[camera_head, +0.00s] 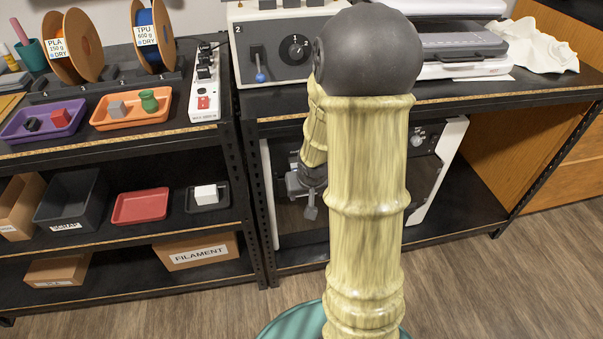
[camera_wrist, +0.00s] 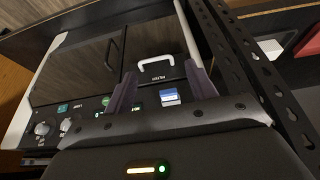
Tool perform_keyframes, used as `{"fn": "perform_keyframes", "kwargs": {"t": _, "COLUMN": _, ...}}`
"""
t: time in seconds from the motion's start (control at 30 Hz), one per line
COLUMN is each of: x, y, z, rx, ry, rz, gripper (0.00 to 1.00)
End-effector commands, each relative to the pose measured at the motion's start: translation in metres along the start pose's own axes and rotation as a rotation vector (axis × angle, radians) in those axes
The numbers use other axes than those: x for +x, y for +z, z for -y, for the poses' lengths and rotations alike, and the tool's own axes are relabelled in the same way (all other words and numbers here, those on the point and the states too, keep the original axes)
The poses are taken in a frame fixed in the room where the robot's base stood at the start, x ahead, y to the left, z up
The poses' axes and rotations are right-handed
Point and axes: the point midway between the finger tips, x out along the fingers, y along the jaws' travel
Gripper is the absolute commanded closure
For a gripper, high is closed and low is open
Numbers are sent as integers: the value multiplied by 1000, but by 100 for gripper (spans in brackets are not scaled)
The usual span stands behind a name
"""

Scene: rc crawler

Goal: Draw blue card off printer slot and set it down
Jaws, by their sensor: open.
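The blue card (camera_wrist: 170,97), with a pale label, sits in a slot on the printer's dark front panel in the wrist view. My gripper (camera_wrist: 160,72) is open, with one finger on each side of the card in that view. I cannot tell how far the fingertips are from it. The printer (camera_wrist: 72,78) has dark doors and a white frame. In the head view the printer (camera_head: 440,172) stands on the lower right shelf, mostly behind my arm. My gripper (camera_head: 308,190) is partly visible before it there, and the card is hidden.
A white handle (camera_wrist: 148,62) marked FILTER is close to the fingers. A perforated shelf post (camera_wrist: 235,60) stands beside my gripper. The red tray (camera_head: 141,206) and the dark tray with a white block (camera_head: 206,192) are on the left shelf.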

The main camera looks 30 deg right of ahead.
Motion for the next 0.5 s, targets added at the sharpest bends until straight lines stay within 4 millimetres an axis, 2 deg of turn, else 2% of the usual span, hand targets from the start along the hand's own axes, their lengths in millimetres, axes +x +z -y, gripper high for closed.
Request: {"fn": "perform_keyframes", "kwargs": {"t": 0.5, "x": 31, "y": -76, "z": -1, "rx": 3, "ry": 0, "rz": 0, "gripper": 44}}
